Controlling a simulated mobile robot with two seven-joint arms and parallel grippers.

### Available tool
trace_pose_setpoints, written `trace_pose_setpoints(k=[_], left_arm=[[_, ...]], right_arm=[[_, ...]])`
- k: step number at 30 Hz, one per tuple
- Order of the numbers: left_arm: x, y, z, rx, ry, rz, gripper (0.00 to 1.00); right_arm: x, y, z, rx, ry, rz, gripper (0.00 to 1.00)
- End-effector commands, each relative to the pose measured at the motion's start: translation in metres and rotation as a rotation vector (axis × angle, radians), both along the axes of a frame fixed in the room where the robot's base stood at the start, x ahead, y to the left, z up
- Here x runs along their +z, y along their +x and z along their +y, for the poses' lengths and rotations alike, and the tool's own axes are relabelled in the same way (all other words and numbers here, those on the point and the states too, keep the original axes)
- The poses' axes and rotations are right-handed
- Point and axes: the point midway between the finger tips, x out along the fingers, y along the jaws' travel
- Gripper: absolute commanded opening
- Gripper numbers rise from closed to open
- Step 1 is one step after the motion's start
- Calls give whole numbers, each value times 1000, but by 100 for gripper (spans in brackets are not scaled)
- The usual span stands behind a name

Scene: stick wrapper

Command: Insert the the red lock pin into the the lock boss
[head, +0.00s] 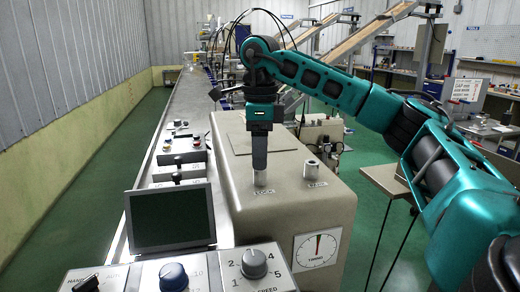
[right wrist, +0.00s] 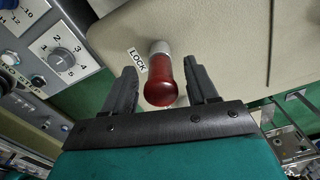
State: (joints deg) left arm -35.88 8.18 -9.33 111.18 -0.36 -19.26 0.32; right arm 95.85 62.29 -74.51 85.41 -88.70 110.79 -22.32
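The red lock pin (right wrist: 160,84) stands at the lock boss (right wrist: 159,47), a grey metal collar beside the LOCK label. The pin's red handle meets the collar, and its lower part is hidden. In the head view the boss (head: 260,178) is on top of the beige machine housing, and the pin is hidden behind my right gripper. My right gripper (head: 260,165) points down just over the boss. In the right wrist view its two dark fingers (right wrist: 160,67) are on either side of the red handle, with a narrow gap on each side. My left gripper is out of view.
A second metal boss (head: 311,168) with a label stands to the right on the housing (head: 220,150). A dark screen (head: 170,217) and a control panel with knobs (head: 254,264) are in front. The housing top behind my gripper holds a flat plate.

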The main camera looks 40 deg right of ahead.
Motion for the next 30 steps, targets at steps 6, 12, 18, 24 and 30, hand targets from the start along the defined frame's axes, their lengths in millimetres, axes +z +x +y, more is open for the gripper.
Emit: trace_pose_setpoints(k=[6, 12, 18, 24, 30], left_arm=[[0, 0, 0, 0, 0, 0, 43], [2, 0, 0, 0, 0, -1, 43], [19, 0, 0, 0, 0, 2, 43], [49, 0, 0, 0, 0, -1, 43], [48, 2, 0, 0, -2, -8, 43]], right_arm=[[0, 0, 0, 0, 0, 0, 62], [10, 1, 0, 0, 1, -2, 62], [56, 1, 0, -1, -1, -5, 62], [106, 0, 0, -1, -1, -4, 62], [119, 1, 0, 0, 0, -1, 62]])
